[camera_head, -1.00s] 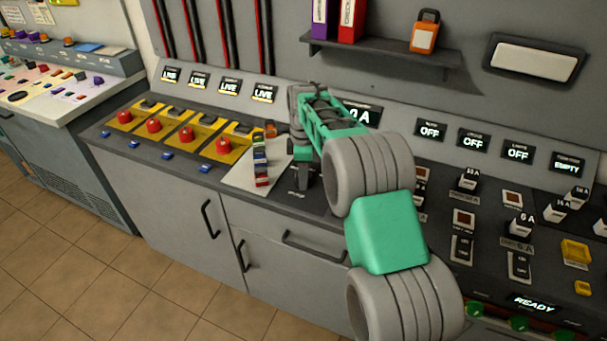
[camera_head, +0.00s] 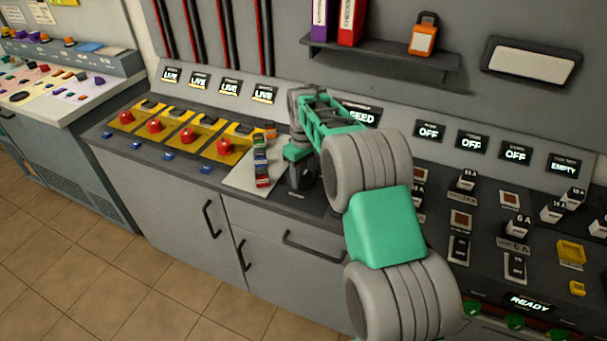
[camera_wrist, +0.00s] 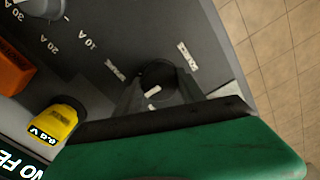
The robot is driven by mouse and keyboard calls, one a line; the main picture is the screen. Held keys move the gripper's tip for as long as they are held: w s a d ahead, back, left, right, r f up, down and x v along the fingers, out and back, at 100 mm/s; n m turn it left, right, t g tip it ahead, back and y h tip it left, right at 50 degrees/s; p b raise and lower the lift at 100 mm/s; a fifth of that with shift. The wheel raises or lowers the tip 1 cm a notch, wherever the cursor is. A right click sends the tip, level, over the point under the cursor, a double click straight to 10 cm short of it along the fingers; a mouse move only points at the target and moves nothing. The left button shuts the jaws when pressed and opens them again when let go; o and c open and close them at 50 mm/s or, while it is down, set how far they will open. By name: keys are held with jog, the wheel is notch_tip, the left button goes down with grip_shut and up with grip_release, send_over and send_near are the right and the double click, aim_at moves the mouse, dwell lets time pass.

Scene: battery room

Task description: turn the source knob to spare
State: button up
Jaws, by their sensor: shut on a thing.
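The source knob (camera_wrist: 158,74) is a small dark round knob in the wrist view, with a white pointer mark. The pointer slants between two small white labels, too blurred to read. My gripper (camera_wrist: 158,88) is shut on the knob, one dark finger on each side. In the head view my gripper (camera_head: 300,178) reaches down to the dark panel, and it hides the knob. A display behind my arm (camera_head: 361,115) shows letters ending in "EED"; in the wrist view a display (camera_wrist: 22,160) reads "NO FE" before the picture edge.
In the wrist view, a grey dial (camera_wrist: 42,8) marked 10 A to 30 A, an orange block (camera_wrist: 12,70) and a yellow piece (camera_wrist: 52,122) are nearby. In the head view, red buttons (camera_head: 155,126) are left, black switches (camera_head: 467,180) right, and a shelf (camera_head: 380,58) above.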

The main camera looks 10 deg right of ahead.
aim_at(303, 176)
jog(key=m, duration=0.4)
jog(key=shift+m, duration=0.3)
jog(key=m, duration=0.4)
jog(key=shift+p, duration=0.35)
jog(key=o, duration=1.4)
notch_tip(303, 176, up, 8)
jog(key=shift+f+b, duration=0.1)
jog(key=shift+b, duration=0.25)
